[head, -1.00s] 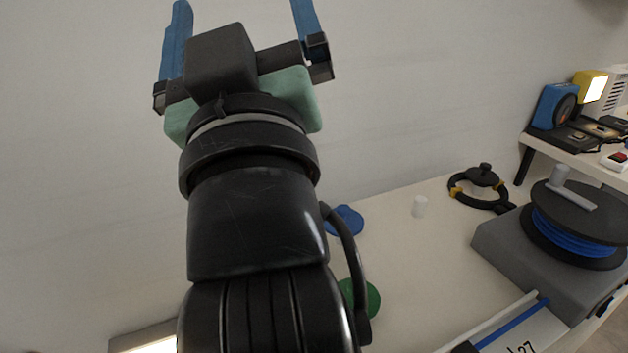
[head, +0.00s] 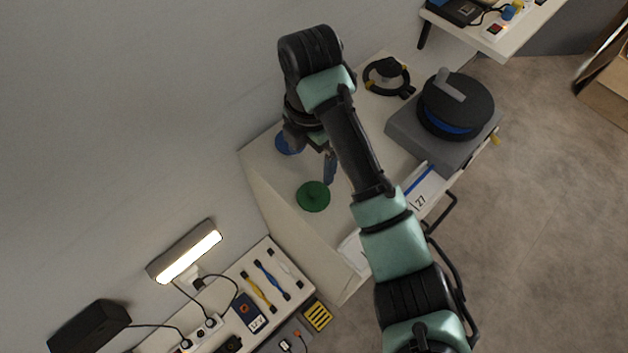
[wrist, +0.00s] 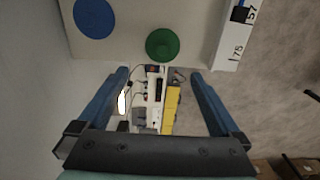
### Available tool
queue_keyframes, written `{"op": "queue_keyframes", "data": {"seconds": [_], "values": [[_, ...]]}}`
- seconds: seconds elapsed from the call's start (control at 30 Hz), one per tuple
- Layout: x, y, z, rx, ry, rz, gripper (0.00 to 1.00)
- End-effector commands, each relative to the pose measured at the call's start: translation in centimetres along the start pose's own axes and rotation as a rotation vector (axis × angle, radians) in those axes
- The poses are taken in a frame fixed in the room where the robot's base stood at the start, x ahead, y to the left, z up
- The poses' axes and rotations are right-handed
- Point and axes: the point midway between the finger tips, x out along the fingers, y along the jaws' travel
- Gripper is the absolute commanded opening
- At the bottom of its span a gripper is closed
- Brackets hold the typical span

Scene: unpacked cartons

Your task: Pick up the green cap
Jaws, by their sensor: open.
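The green cap (head: 313,196) is a round disc lying flat on the white table (head: 268,186), near the edge by the wall. It also shows in the wrist view (wrist: 162,45), just beyond the fingertips and roughly centred between them. My gripper (head: 330,170) hangs over the table beside the cap, partly hidden by my arm in the head view. In the wrist view its two blue fingers (wrist: 160,73) are spread wide with nothing between them. The gap from the fingers to the cap is hard to judge.
A blue disc (head: 288,142) lies near the cap and shows at upper left in the wrist view (wrist: 94,18). A black ring-shaped object (head: 387,77), a cable reel (head: 455,105) on a grey box and a white marked strip (head: 424,190) stand on the right.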

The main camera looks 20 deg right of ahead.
Motion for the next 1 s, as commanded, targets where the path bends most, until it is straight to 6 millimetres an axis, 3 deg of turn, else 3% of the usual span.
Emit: {"op": "queue_keyframes", "data": {"seconds": [0.4, 0.67, 1.0], "values": [[6.4, -0.4, 0.0, -0.009, 0.006, -0.013, 1.0], [8.1, -0.4, 0.0, -0.008, 0.004, -0.012, 1.0], [12.6, -0.7, 0.4, -0.008, 0.004, -0.012, 1.0]]}}
